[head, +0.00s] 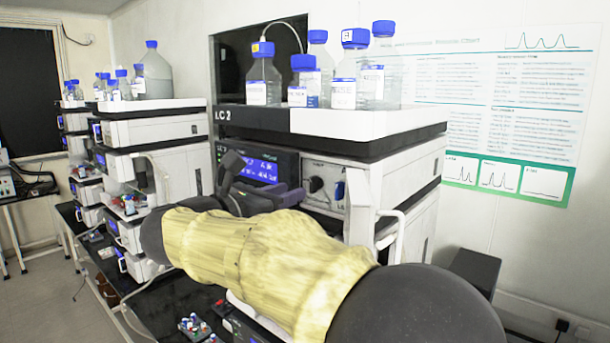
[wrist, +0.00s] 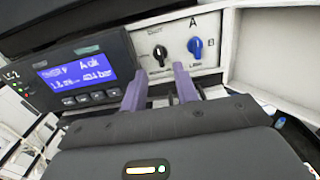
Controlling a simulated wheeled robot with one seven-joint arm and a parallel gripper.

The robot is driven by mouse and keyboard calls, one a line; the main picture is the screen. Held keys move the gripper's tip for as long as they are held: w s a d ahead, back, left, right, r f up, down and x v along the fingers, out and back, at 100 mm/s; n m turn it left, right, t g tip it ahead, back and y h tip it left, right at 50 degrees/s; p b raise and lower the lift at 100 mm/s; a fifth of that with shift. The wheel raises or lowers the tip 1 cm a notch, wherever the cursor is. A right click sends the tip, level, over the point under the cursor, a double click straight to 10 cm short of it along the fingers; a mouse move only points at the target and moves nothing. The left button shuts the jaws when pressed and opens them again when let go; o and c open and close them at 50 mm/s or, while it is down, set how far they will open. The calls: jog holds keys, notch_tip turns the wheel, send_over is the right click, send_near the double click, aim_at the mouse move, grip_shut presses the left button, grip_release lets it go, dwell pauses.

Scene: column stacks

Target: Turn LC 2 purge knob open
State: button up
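The LC 2 stack (head: 223,115) stands at centre, its pump module showing a lit blue display (head: 262,170), which also shows in the wrist view (wrist: 75,75). Right of the display, a pale panel carries a black knob (wrist: 160,52) with a light pointer mark and a blue knob (wrist: 195,47). The black knob (head: 316,184) and blue knob (head: 340,190) also show in the head view. The small lettering around them is not clearly readable. My gripper (wrist: 158,72) is open and empty, its two purple fingers apart, pointing at the panel below the black knob. I see no contact.
Solvent bottles (head: 345,80) with blue caps stand in the white tray (head: 340,122) on top of the stack. A white tube handle (head: 392,225) sticks out to the right of the panel. Another instrument stack (head: 155,130) stands to the left.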

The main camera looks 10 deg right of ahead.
aim_at(311, 184)
jog(key=p+x, duration=0.2)
jog(key=x, duration=0.4)
grip_shut()
